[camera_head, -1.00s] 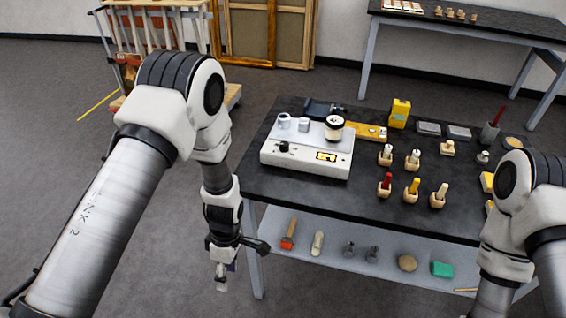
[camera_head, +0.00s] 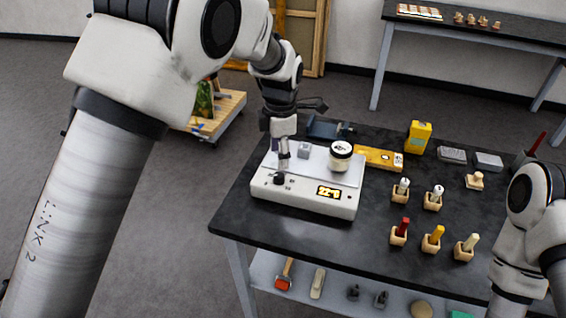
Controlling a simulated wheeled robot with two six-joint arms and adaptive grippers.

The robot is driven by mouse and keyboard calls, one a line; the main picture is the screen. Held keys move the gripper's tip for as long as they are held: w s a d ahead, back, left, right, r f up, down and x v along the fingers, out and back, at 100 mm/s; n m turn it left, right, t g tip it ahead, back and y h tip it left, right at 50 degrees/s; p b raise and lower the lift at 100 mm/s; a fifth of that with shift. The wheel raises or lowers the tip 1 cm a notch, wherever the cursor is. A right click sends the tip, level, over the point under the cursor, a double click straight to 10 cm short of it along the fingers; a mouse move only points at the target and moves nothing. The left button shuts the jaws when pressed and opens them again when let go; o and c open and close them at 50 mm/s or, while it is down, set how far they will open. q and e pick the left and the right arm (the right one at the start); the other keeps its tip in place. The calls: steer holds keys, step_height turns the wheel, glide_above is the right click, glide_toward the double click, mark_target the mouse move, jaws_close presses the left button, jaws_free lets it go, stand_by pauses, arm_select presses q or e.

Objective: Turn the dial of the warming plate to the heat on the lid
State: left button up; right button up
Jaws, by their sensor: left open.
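The white warming plate (camera_head: 305,201) stands at the left end of the black table. A jar with a pale lid (camera_head: 341,150) stands on the plate's top; the marking on the lid is too small to read. My left gripper (camera_head: 284,163) is open and points down, just above the dial, with a small gap apparent. My right gripper is outside the view.
A yellow level-like bar (camera_head: 378,157) and a yellow box (camera_head: 418,136) lie behind the plate. Several wooden holders with coloured sticks (camera_head: 432,239) stand to the right. The table front (camera_head: 300,236) before the plate is clear. A lower shelf (camera_head: 335,290) holds tools.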

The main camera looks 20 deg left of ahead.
mark_target(278, 176)
arm_select(q)
steer(key=shift+s+a+f, duration=0.1)
steer(key=shift+s+f, duration=0.85)
steer(key=shift+f, duration=0.3)
steer(key=f, duration=0.1)
steer(key=w+f, duration=0.1)
steer(key=f, duration=0.2)
steer(key=shift+w+p, duration=0.35)
steer(key=shift+s+r, duration=0.15)
steer(key=shift+s, duration=0.2)
steer(key=shift+c, duration=1.4)
jaws_close()
